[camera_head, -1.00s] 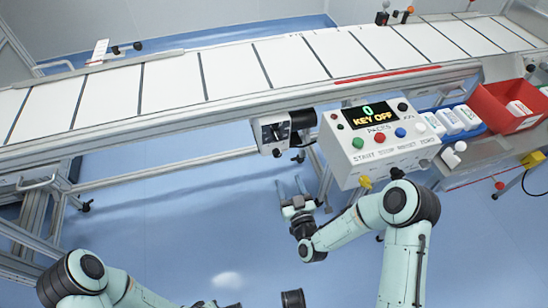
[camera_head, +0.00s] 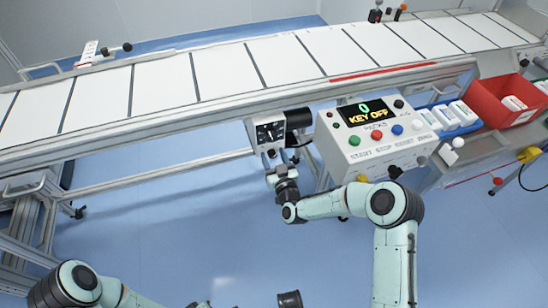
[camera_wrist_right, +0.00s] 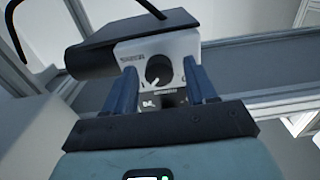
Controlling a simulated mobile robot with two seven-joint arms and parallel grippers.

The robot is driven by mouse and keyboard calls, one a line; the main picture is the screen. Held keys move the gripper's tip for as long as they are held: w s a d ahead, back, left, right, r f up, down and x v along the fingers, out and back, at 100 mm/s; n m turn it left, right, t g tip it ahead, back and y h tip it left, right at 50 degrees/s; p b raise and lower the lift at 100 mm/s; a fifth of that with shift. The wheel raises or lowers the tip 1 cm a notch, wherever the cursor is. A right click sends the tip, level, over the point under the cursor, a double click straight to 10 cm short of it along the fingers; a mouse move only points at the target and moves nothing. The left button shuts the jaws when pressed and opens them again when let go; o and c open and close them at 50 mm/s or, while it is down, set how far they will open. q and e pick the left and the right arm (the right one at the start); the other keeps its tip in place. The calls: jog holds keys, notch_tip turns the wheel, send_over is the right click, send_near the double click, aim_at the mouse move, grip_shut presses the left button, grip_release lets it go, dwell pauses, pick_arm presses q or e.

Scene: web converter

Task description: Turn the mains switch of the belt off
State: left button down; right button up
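The mains switch box (camera_head: 268,132) hangs under the near side of the belt. It has a pale front face and a black body behind. In the right wrist view its black rotary knob (camera_wrist_right: 159,72) has a white pointer mark aimed down and left. My right gripper (camera_head: 270,164) is just below the box. In the right wrist view the right gripper (camera_wrist_right: 163,85) is open, with one blue finger on each side of the knob in the picture and nothing between them. I cannot tell if they touch the box.
The control panel (camera_head: 375,137) reads "0 KEY OFF" and stands close to the right of the switch box. The conveyor belt (camera_head: 220,70) runs above. A red bin (camera_head: 490,105) stands at the right. The blue floor (camera_head: 170,215) is clear at left.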

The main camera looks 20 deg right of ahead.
grip_shut()
pick_arm(q)
jog(key=shift+w+f, duration=0.1)
pick_arm(e)
jog(key=shift+n, duration=0.4)
jog(key=n+b, duration=0.1)
jog(key=n, duration=0.2)
jog(key=shift+a+n, duration=0.15)
jog(key=shift+n, duration=0.25)
jog(key=n, duration=0.4)
jog(key=shift+b, duration=0.3)
jog(key=n, duration=0.5)
jog(key=shift+f, duration=0.1)
pick_arm(q)
jog(key=shift+w+a+f+t, duration=0.15)
jog(key=shift+w+a+f, duration=0.15)
jog(key=shift+w, duration=0.1)
jog(key=shift+w+a+f+t, duration=0.15)
jog(key=shift+w+f, duration=0.1)
jog(key=shift+w, duration=0.15)
pick_arm(e)
jog(key=shift+n, duration=2.2)
jog(key=shift+f, duration=0.1)
jog(key=shift+o, duration=0.3)
grip_release()
